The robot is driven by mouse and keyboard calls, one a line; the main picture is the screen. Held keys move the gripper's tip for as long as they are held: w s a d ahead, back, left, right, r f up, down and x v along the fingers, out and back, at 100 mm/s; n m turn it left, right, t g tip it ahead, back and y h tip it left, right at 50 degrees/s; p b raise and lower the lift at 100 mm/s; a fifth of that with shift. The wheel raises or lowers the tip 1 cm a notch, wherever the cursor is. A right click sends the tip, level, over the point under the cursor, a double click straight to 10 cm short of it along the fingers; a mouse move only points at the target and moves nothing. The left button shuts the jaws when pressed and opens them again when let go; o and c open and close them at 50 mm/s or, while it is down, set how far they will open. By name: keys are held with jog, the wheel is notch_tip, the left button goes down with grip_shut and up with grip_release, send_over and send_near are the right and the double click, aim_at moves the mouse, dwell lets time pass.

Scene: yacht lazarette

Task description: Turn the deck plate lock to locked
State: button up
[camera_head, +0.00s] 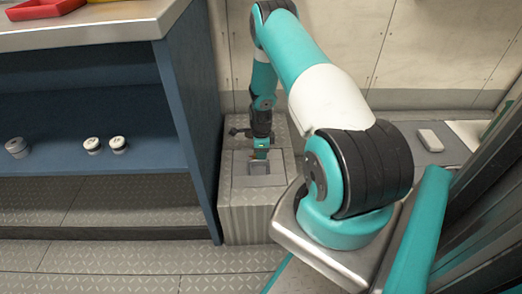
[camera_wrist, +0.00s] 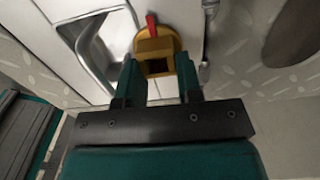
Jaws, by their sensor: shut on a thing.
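The deck plate lock (camera_wrist: 157,42) is a yellow, roughly round fitting with a raised block and a dark square opening, in the upper middle of the wrist view. A red pointer (camera_wrist: 151,24) sticks up from its far side. My gripper (camera_wrist: 158,68) has its two teal fingers on either side of the yellow block and is shut on it. In the head view my gripper (camera_head: 261,153) points down at the deck plate (camera_head: 241,177), a grey panel on a ribbed metal box. The lock is mostly hidden there.
A curved metal handle (camera_wrist: 92,45) sits in a recess left of the lock. In the head view, a blue shelf unit (camera_head: 188,115) with white jars (camera_head: 91,145) stands close on the left. A red tray (camera_head: 42,8) lies on its top. A pale block (camera_head: 431,140) lies at right.

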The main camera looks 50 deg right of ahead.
dwell(0.4)
jog(key=o, duration=0.9)
jog(key=shift+o, duration=0.2)
jog(key=shift+r, duration=0.1)
notch_tip(320, 180, up, 17)
jog(key=p, duration=0.5)
jog(key=shift+r, duration=0.15)
